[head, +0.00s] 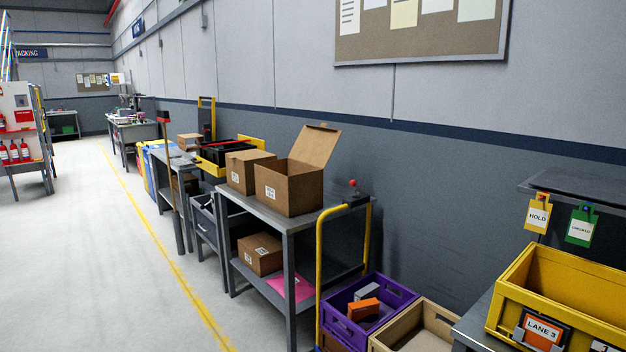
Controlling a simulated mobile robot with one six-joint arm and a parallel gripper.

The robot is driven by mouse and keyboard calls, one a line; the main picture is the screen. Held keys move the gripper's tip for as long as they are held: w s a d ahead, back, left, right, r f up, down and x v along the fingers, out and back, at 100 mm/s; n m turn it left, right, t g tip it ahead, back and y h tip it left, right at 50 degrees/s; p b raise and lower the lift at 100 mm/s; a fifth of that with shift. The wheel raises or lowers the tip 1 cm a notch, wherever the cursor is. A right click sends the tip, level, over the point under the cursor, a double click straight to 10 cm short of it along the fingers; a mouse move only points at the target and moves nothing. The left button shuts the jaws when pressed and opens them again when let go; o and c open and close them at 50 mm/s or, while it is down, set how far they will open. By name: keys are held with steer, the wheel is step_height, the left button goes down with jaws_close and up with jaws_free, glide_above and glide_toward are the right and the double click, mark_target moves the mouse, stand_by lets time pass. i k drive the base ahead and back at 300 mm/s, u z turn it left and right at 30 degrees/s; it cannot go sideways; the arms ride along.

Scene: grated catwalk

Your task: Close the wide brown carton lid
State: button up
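A wide brown carton (288,192) stands upright on the grey metal table in the middle of the head view. Its lid (316,144) is open, raised and leaning back toward the wall. A white label shows on the carton's front face. What is inside the carton is mostly hidden by its walls. My gripper is not in view.
A smaller closed carton (248,168) stands just left, close beside the wide one. Another carton (260,254) sits on the table's lower shelf. A yellow post (319,262) rises at the table's right end, near a purple crate (368,307). The floor (120,270) left of the table is clear.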

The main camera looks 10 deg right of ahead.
mark_target(314, 146)
steer(key=u, duration=0.15)
steer(key=i, duration=0.95)
steer(key=z, duration=0.1)
steer(key=k, duration=0.7)
steer(key=u, duration=0.3)
steer(key=i, duration=1.25)
steer(key=u, duration=0.4)
